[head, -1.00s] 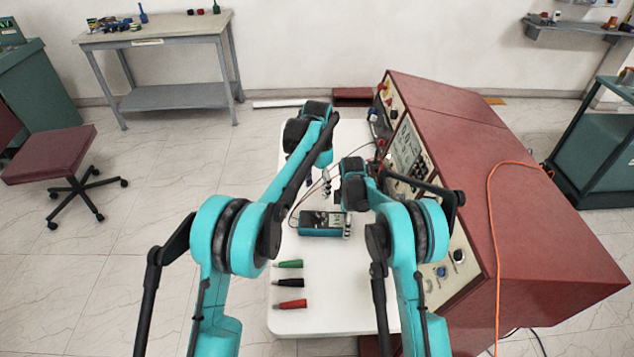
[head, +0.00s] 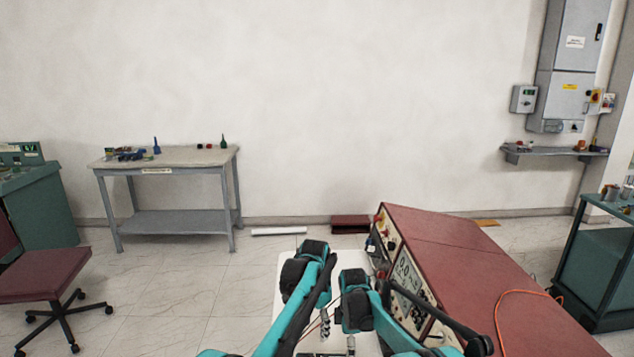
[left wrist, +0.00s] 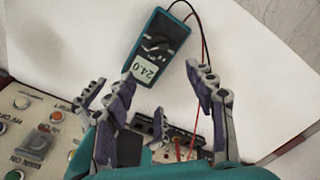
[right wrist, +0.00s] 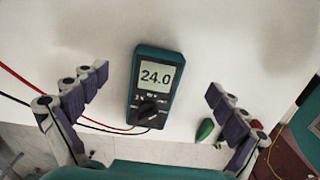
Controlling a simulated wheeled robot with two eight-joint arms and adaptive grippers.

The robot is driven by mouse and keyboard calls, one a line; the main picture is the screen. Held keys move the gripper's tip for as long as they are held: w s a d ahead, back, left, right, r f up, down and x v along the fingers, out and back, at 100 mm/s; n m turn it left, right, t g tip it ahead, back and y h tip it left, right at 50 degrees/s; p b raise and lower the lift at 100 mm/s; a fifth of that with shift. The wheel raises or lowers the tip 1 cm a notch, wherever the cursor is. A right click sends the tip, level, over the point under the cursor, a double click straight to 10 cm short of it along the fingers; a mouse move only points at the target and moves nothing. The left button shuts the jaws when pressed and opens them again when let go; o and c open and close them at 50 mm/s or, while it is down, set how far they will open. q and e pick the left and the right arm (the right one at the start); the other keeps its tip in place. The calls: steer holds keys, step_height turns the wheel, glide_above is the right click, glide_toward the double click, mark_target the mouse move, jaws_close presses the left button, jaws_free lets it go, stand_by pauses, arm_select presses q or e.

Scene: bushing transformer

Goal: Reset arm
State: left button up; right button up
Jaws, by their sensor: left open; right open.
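Both arms reach forward over the white table (head: 263,318). My left gripper (head: 325,326) is at the lower middle of the head view. In the left wrist view its fingers (left wrist: 162,84) are spread apart with nothing between the tips. My right gripper (head: 350,344) shows just right of it, cut by the lower edge. In the right wrist view its fingers (right wrist: 158,90) are wide apart, on either side of a teal multimeter (right wrist: 147,108) reading 24.0, and do not touch it. A teal multimeter (left wrist: 160,42) also shows in the left wrist view.
The red control console (head: 455,262) stands close on the right, with an orange cable (head: 520,292) on it. A grey workbench (head: 165,160) stands at the back left. A chair (head: 45,288) is at the left. A green connector (right wrist: 205,129) lies on the table.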

arm_select(q)
steer(key=s+a+r+n+t, duration=0.3)
steer(key=s+a+r+n, duration=0.1)
steer(key=s+a+r, duration=0.75)
arm_select(e)
steer(key=s+d+r+m+t, duration=0.2)
steer(key=s+r+m, duration=0.2)
steer(key=s+r, duration=0.35)
steer(key=s+d+r+m+t, duration=0.1)
steer(key=s+d+r+m, duration=0.25)
steer(key=s+r, duration=0.4)
arm_select(q)
steer(key=s+a+f+n+t, duration=0.2)
steer(key=s+f, duration=0.1)
steer(key=s, duration=0.8)
steer(key=s+a+f+n+t, duration=0.2)
steer(key=s+a+f+n, duration=0.1)
steer(key=s, duration=0.8)
steer(key=shift+s+a, duration=0.35)
arm_select(e)
steer(key=s+d+m+t, duration=0.1)
steer(key=s+m+t, duration=0.1)
steer(key=s+m, duration=0.3)
steer(key=s+d+f+m+t, duration=0.1)
steer(key=s+m, duration=0.4)
steer(key=s, duration=0.8)
steer(key=shift+s+d+t, duration=0.3)
steer(key=shift+d+t, duration=0.2)
steer(key=shift+t, duration=0.1)
